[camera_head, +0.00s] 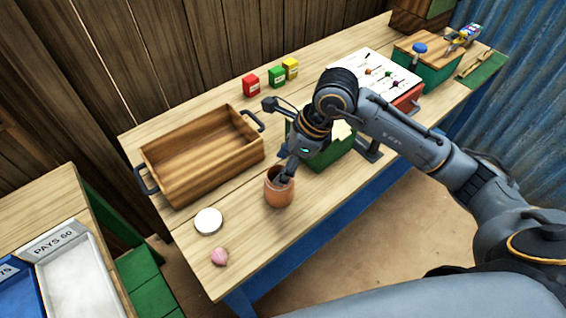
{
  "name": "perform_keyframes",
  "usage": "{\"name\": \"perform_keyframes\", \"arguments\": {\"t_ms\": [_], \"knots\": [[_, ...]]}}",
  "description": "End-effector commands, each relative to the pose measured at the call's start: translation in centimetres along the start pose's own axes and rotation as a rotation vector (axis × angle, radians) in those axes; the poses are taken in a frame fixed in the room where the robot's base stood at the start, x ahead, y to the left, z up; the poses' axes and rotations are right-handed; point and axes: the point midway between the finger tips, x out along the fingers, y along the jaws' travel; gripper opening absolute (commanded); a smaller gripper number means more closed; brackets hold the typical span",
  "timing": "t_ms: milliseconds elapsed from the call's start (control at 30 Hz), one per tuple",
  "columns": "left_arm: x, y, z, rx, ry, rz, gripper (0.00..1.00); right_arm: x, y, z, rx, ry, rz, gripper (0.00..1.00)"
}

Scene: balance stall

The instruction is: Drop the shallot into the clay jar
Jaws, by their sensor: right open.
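The shallot (219,257), small and pinkish, lies on the wooden table near its front left corner. The clay jar (279,190), orange-brown, stands upright on the table, up and to the right of the shallot. My right gripper (286,178) is open and points down at the jar, its fingertips at or over the jar's mouth. I cannot tell whether they touch it. The gripper hides part of the jar's rim and inside. The shallot is well clear of the gripper. My left gripper is out of view.
A wooden tray (205,175) with dark handles stands at the left. A green box (334,158) is behind my gripper. Small red (251,86), green and yellow boxes stand at the back. The table's front edge is near the shallot.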

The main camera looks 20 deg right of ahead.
Motion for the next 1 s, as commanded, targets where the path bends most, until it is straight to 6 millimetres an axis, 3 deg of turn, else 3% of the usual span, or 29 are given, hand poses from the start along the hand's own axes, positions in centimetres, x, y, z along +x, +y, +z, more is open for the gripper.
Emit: {"name": "perform_keyframes", "arguments": {"t_ms": [533, 700, 1000], "knots": [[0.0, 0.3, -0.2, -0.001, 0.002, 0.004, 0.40, -10.1, -0.1, 0.0, -0.001, -0.001, -0.005, 0.61], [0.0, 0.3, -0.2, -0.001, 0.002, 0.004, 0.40, -11.4, 0.0, 0.0, 0.000, 0.001, -0.002, 0.61], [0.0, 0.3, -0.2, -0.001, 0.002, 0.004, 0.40, -11.6, 0.0, 0.0, 0.000, 0.001, -0.002, 0.61]]}}
